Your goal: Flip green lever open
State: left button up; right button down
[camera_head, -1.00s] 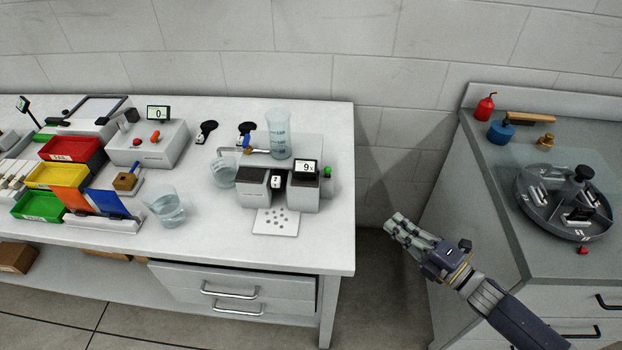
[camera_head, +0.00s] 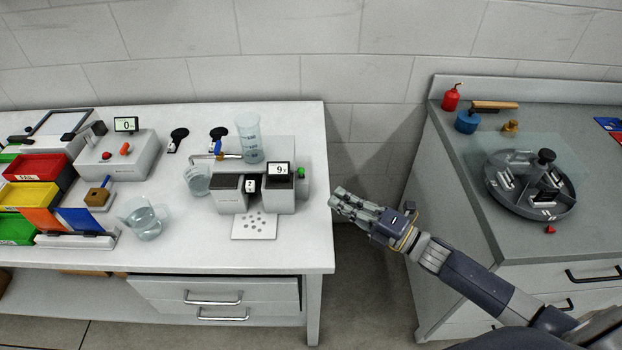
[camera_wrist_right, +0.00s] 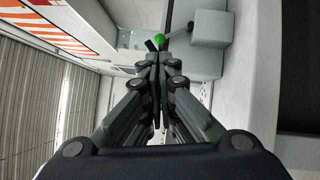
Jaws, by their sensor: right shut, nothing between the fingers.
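The green lever (camera_head: 301,172) is a small green knob on the right side of a grey and white bench machine (camera_head: 262,190) with a "9" display. In the right wrist view, its green ball (camera_wrist_right: 159,39) shows just beyond my fingertips. My right gripper (camera_head: 337,197) is shut and empty. It is off the right edge of the white table, to the right of the lever and apart from it in the head view. Whether the fingertips touch the lever in the wrist view is hard to tell. My left gripper is not in view.
A tall measuring beaker (camera_head: 248,140) stands on the machine, with a smaller beaker (camera_head: 197,179) beside it. A perforated white plate (camera_head: 254,225) lies in front. Another beaker (camera_head: 145,220) stands left. A grey cabinet (camera_head: 452,190) with a round tray (camera_head: 507,203) stands right, across a gap.

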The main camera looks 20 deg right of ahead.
aim_at(301, 173)
jog(key=shift+p+x, duration=1.15)
jog(key=shift+x, duration=3.25)
jog(key=shift+w+d+r+m+p, duration=0.1)
jog(key=shift+r+m+p, duration=0.2)
jog(key=shift+p, duration=0.15)
